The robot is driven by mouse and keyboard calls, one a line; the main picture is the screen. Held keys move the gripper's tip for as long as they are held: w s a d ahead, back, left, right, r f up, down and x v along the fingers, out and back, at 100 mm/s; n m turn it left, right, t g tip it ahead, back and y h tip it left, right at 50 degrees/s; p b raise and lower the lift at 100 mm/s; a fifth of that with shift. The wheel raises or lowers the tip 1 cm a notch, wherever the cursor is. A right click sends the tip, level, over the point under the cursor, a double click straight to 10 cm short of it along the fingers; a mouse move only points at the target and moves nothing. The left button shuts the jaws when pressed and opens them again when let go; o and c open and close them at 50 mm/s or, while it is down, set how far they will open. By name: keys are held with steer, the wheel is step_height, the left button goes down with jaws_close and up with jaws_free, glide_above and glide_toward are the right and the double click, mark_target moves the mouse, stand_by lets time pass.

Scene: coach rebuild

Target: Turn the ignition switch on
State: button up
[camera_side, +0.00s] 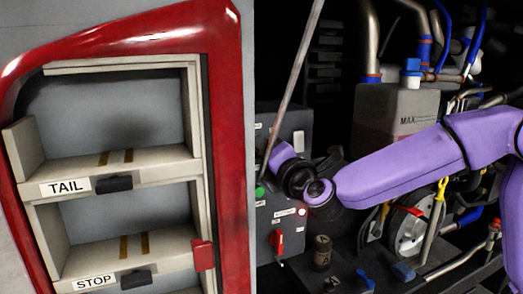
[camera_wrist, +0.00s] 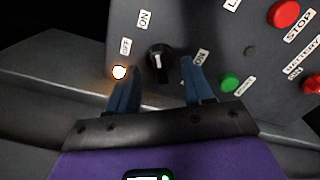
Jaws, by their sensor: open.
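My gripper (camera_wrist: 159,74) is open, with one blue finger on each side of the knob. I cannot tell whether either finger touches it. In the side view my gripper (camera_side: 284,158) is close to the control panel (camera_side: 292,120); its fingertips and the knob cannot be made out there.
A green button (camera_wrist: 229,82) and red STOP button (camera_wrist: 284,14) are to the right. The side view shows a red switch (camera_side: 279,243), a red-framed cabinet (camera_side: 228,150), a slanting rod (camera_side: 295,80) and engine parts.

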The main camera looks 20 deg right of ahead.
steer(key=s, duration=0.7)
steer(key=shift+s, duration=0.25)
stand_by(0.3)
steer(key=s, duration=1.8)
steer(key=w+d+f+m+g+h, duration=0.2)
steer(key=d+f+m+g+h, duration=0.2)
steer(key=d+f+g, duration=0.95)
steer(key=s+d+f+m+g+y, duration=0.2)
steer(key=s+d+f+m, duration=0.1)
steer(key=s+d, duration=0.2)
steer(key=s+d+f+m+g+y, duration=0.2)
steer(key=s+d+f+m, duration=0.1)
steer(key=s, duration=0.6)
steer(key=shift+s+d+f+m, duration=0.25)
steer(key=shift+s+d+m, duration=0.1)
steer(key=shift+d+m, duration=0.45)
steer(key=shift+d, duration=0.1)
